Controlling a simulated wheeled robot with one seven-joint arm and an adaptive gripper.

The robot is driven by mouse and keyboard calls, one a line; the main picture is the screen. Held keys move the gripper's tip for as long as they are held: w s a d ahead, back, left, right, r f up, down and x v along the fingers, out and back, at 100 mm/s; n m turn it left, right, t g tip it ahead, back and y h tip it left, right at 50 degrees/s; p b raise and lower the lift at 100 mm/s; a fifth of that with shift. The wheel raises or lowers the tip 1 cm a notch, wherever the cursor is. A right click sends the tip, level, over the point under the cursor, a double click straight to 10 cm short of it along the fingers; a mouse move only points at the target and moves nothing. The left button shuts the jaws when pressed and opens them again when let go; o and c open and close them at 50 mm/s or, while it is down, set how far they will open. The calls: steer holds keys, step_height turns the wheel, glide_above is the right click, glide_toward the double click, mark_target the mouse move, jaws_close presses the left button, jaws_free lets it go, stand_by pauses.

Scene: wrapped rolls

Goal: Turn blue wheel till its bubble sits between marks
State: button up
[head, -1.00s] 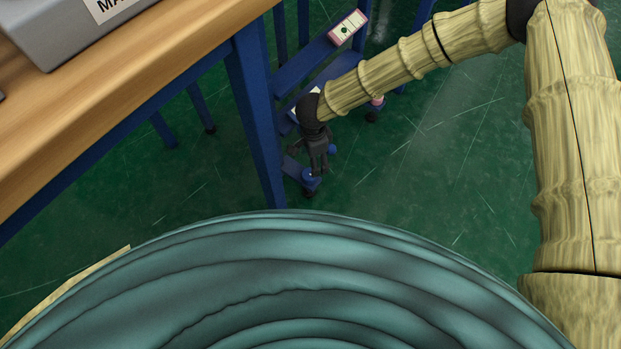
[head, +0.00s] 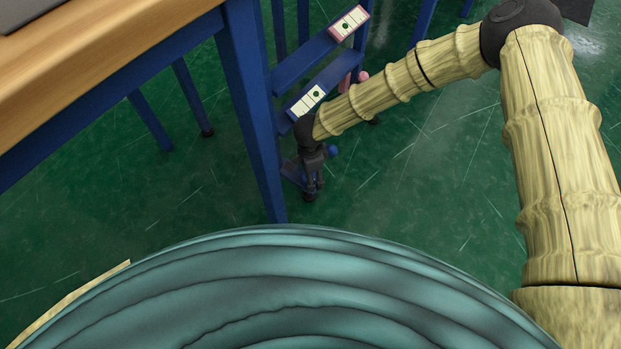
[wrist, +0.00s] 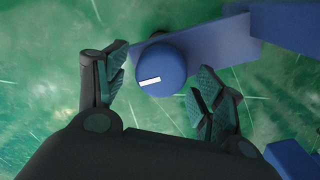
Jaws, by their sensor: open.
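The blue wheel (wrist: 160,72), a round knob with a white stripe on its face, sits between the two fingers of my gripper (wrist: 163,78) in the wrist view. The fingers are open, with a gap on each side of it.
A pink-edged gauge (head: 349,22) with a green bubble is on the upper crossbar, and a pink wheel (head: 363,76) is partly behind my arm. A blue leg (head: 250,110) and wooden tabletop (head: 110,60) stand left. Green floor (head: 440,190) is open to the right.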

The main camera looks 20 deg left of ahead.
steer(key=shift+f, duration=0.35)
steer(key=c, duration=1)
steer(key=shift+r+p, duration=0.2)
steer(key=shift+p, duration=0.4)
